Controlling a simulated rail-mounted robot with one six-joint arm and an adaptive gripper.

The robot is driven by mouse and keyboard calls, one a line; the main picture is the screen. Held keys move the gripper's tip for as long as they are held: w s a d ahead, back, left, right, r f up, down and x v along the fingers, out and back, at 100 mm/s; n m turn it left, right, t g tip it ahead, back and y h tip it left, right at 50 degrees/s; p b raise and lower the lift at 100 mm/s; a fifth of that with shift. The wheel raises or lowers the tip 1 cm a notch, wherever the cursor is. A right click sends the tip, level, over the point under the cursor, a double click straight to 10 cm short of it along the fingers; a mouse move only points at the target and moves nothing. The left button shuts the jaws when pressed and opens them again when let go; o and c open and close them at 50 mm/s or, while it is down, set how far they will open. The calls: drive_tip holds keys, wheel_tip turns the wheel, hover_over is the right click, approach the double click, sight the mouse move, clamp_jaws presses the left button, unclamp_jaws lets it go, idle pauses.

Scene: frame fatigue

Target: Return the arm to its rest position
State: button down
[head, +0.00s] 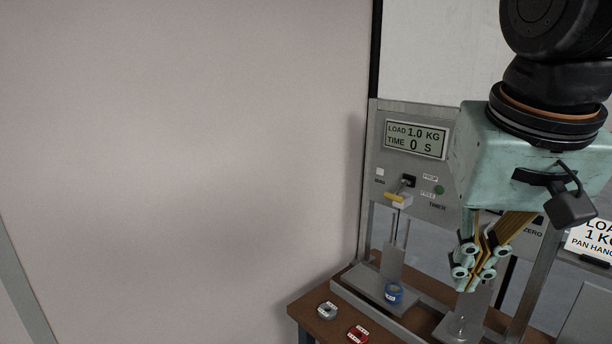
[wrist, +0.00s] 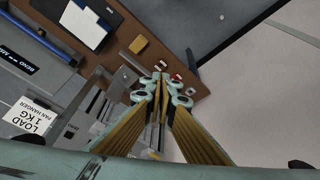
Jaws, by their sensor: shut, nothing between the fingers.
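My gripper (head: 472,284) hangs from my arm on the right of the head view, pointing down in front of the test machine. Its fingers are together with nothing between them. In the wrist view my gripper (wrist: 160,76) points toward the wooden table, its tips closed. A blue ring-shaped weight (head: 394,293) stands on the machine's grey base, left of my gripper and apart from it.
The machine panel has a display (head: 416,139) reading LOAD 1.0 KG, TIME 0 S. A grey weight (head: 327,311) and a red weight (head: 358,334) lie on the wooden table (head: 306,306). A clipboard (wrist: 84,22) lies farther along it. Open floor (wrist: 265,95) is beside the table.

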drive_tip(key=s+a+f+n, duration=0.1)
drive_tip(key=s+f, duration=0.3)
drive_tip(key=s, duration=0.7)
drive_tip(key=shift+s+f+n+y, duration=0.2)
drive_tip(key=shift+n+y, duration=0.2)
drive_tip(key=shift+n, duration=0.2)
drive_tip(key=shift+w+r, duration=0.1)
drive_tip(key=shift+r, duration=0.05)
